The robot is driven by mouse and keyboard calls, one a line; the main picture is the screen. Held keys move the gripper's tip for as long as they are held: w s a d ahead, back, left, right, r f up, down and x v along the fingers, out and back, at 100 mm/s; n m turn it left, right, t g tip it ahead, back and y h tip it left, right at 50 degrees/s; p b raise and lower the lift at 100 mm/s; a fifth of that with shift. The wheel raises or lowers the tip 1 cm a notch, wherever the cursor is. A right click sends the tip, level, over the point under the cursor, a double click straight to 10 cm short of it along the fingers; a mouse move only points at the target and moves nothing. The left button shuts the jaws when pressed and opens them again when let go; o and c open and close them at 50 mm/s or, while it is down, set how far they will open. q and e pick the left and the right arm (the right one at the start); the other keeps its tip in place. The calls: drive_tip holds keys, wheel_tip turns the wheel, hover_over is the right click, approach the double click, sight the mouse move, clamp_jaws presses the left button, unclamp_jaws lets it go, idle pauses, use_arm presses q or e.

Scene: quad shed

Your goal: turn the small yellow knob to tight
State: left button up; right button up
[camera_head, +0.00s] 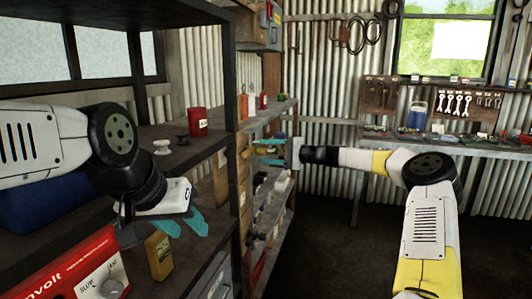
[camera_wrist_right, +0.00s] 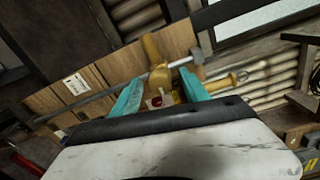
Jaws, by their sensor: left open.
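In the right wrist view a yellow knob-like fitting (camera_wrist_right: 160,76) sits on a grey pipe along a wooden board, with a yellow upright part (camera_wrist_right: 151,46) above it. I cannot tell which part is the small knob, or its setting. My right gripper (camera_wrist_right: 160,88) is open, its teal fingers on either side of the fitting; contact cannot be told. In the head view my right gripper (camera_head: 270,152) reaches left to the wooden panel (camera_head: 221,178). My left gripper (camera_head: 184,225) is open and empty by the left shelf.
A red charger box (camera_head: 72,272) with a dial and a yellow box (camera_head: 159,256) stand on the near left shelf. A red can (camera_head: 197,122) stands behind. A dark shelf post (camera_head: 232,100) stands left of my right gripper. The floor (camera_head: 325,245) is clear.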

drive_tip(key=v, duration=0.7)
drive_tip(key=shift+s+d, duration=0.2)
drive_tip(key=shift+d, duration=0.15)
